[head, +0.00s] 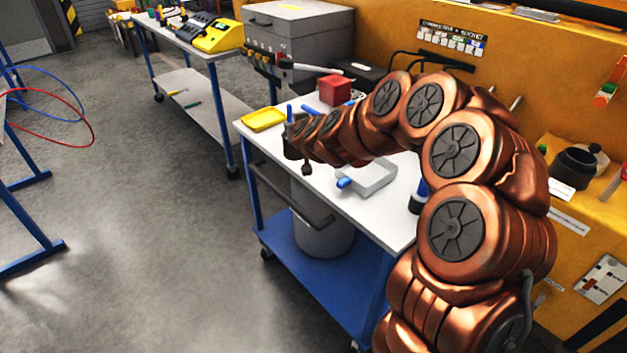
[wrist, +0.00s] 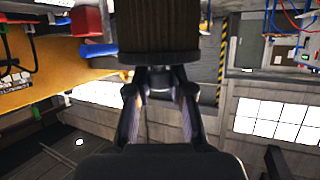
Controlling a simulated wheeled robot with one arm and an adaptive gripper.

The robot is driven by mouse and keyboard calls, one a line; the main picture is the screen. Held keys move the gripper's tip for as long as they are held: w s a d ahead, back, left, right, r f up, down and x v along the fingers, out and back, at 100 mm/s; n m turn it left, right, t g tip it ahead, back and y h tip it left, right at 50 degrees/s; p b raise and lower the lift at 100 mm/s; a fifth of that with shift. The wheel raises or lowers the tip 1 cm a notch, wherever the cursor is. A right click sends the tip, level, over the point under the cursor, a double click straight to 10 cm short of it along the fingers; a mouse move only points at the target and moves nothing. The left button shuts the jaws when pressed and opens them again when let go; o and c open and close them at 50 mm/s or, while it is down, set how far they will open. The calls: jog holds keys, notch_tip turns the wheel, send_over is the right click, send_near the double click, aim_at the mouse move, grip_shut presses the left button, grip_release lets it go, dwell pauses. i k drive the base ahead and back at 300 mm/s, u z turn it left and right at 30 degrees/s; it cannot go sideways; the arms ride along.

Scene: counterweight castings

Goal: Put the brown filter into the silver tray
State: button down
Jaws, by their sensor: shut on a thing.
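The brown filter (wrist: 160,27) fills the top middle of the wrist view, dark brown with a black band along its lower edge. My gripper (wrist: 160,76) is shut on it, with a finger on each side just below that band. In the head view my gripper (head: 302,161) is small and dark, over the left part of the white table; the filter cannot be made out clearly there. The silver tray (head: 386,180) is a shallow square tray on the table, to the right of my gripper and apart from it. A blue piece lies at its left front corner.
A yellow tray (head: 263,119) lies at the table's left corner. A red block (head: 335,90) stands at the back. A dark cup (head: 418,203) with something blue stands right of the silver tray. My arm hides much of the table's right side.

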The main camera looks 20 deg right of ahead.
aim_at(366, 174)
jog(key=u, duration=1.65)
jog(key=i, duration=3.7)
jog(key=z, duration=4.3)
